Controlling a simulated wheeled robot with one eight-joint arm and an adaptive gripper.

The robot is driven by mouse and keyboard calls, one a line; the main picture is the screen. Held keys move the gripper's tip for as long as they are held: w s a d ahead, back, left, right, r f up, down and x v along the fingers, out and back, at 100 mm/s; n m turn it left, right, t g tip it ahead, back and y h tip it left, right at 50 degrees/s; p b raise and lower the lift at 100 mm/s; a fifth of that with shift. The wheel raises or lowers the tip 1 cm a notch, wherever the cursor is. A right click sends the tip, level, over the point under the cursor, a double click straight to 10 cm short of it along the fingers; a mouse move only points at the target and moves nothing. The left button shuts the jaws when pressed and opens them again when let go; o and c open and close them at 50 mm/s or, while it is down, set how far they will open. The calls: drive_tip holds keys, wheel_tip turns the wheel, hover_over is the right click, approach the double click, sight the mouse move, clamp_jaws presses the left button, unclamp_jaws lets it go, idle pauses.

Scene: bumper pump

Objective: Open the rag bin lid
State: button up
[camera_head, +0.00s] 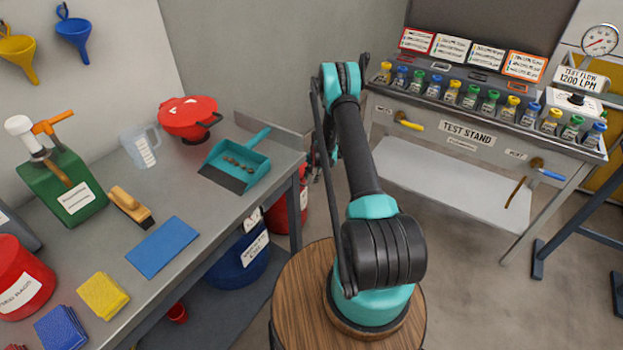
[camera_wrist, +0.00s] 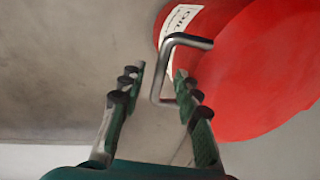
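A red bin with a white label beginning "OIL" fills the upper right of the wrist view (camera_wrist: 262,75). A bent metal bar handle (camera_wrist: 157,72) stands out beside the label. My gripper (camera_wrist: 158,82) is open, with its two padded fingers apart. In the head view, part of a red container (camera_head: 304,196) shows beside the bench end, mostly hidden by the bench and my arm. The lid's position cannot be made out.
The grey bench (camera_head: 195,215) holds a teal dustpan (camera_head: 238,160), a red lidded pan (camera_head: 188,118), a jug and cloths. A blue drum (camera_head: 237,262) stands under it. The test stand (camera_head: 470,135) stands at the back right.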

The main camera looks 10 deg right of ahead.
clamp_jaws()
drive_tip(key=shift+r, duration=0.1)
